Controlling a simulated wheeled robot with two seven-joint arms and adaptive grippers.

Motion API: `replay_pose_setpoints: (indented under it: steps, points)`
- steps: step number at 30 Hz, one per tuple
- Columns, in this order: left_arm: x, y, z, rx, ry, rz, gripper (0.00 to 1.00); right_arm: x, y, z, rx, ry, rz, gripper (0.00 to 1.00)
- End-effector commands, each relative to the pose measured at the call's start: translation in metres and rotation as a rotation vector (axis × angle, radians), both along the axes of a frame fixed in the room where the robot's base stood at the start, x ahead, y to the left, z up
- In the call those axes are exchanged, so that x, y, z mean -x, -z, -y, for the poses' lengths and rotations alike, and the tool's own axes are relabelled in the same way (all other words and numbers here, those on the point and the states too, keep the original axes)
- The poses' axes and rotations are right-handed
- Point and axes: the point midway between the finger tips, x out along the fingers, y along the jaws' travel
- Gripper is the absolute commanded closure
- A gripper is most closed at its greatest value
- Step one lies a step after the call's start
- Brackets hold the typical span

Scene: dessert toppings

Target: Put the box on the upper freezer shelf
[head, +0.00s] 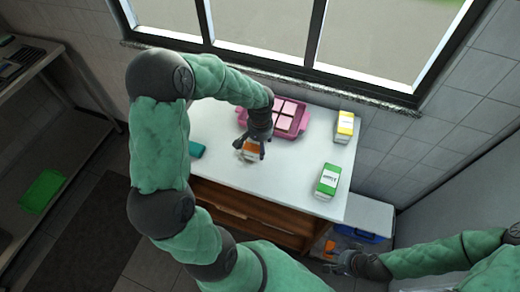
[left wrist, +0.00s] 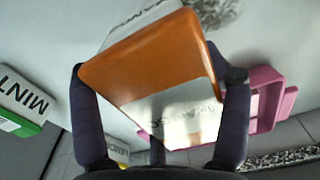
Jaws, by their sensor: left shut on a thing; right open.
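In the head view an orange and white box (head: 250,154) is at my left gripper (head: 250,146), over the white counter. In the left wrist view my left gripper (left wrist: 160,100) is shut on this box (left wrist: 150,65), with one dark finger on each side. The box looks tilted in that view; its lettering is only partly readable. I cannot tell whether it touches the counter. My right gripper (head: 332,264) is open, low at the right, beyond the counter's front corner. I cannot make out a freezer shelf for certain.
On the counter (head: 220,125) are a pink tray (head: 300,115), a yellow box (head: 344,127), a green box (head: 328,181) and a teal item (head: 196,149). A white unit (head: 372,212) with blue and orange items stands right. A metal shelf (head: 60,150) with a green tray stands left.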

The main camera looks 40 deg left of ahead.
Motion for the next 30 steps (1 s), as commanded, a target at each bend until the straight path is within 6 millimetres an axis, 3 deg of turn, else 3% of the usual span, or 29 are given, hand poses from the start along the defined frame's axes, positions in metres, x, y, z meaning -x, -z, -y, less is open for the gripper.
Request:
replay_pose_setpoints:
  steps: [8,15,26,27,29,30]
  points:
    - [-0.011,0.015,-0.007,-0.001,0.0,0.002,0.69,0.0,0.004,0.0,0.0,0.0,0.0,0.46]
    - [-0.01,0.044,-0.007,-0.001,-0.001,0.002,0.69,0.0,0.014,0.0,0.0,0.0,0.0,0.46]
    - [-0.01,0.046,-0.007,-0.001,0.0,0.003,0.69,0.0,0.016,0.0,0.0,0.0,0.0,0.46]
    - [-0.01,0.047,-0.006,-0.001,0.0,0.002,0.18,0.0,0.016,0.0,0.0,0.0,0.0,0.46]
    - [-0.01,0.046,-0.006,-0.001,0.0,0.002,0.01,0.0,0.015,0.0,0.0,0.0,0.0,0.46]
    - [-0.01,0.046,-0.006,-0.001,0.0,0.002,0.0,0.0,0.015,0.0,0.0,0.0,0.0,0.46]
